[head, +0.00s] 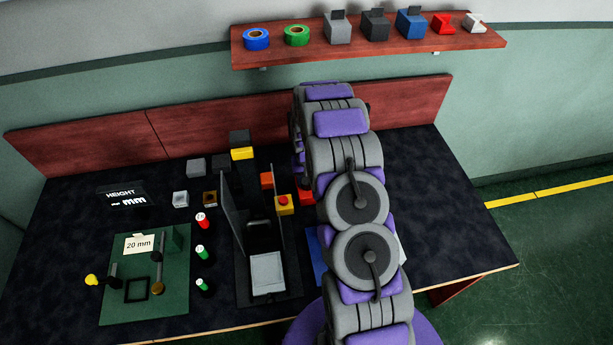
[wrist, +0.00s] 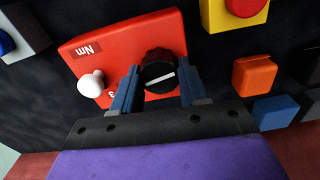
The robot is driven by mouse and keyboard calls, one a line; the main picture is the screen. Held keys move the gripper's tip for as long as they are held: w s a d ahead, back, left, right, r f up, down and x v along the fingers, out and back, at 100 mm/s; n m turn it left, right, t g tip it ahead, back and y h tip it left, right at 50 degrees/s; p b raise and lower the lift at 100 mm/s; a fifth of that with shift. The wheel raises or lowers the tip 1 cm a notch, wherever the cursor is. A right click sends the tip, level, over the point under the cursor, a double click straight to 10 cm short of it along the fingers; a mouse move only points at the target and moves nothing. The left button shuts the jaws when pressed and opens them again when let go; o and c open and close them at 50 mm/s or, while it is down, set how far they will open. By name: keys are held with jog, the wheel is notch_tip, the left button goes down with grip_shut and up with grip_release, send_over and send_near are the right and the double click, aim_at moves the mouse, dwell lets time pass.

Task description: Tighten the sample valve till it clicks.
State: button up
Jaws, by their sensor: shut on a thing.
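In the wrist view a red box (wrist: 105,50) has an "Nm" label. On its face are a black round knob (wrist: 158,66) with a white pointer line and a white knob (wrist: 91,84). No marking that reads as a sample valve shows; the black knob is the round part in my grip. The blue fingers of my gripper (wrist: 157,82) are closed on either side of the black knob. The pointer line lies slightly tilted. In the head view the red box (head: 305,195) shows only partly beside my arm, which hides my gripper and the knob.
A yellow box with a red button (head: 284,204) and an orange block (wrist: 254,75) stand near the red box. A dark upright panel (head: 232,205) rises left of it. A green board (head: 175,300) with a "20 mm" note lies at the left. The tabletop at right is clear.

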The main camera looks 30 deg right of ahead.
jog(key=shift+w, duration=0.1)
jog(key=o, duration=1.1)
jog(key=shift+c, duration=0.2)
jog(key=shift+r, duration=0.15)
notch_tip(320, 180, up, 17)
jog(key=p, duration=0.2)
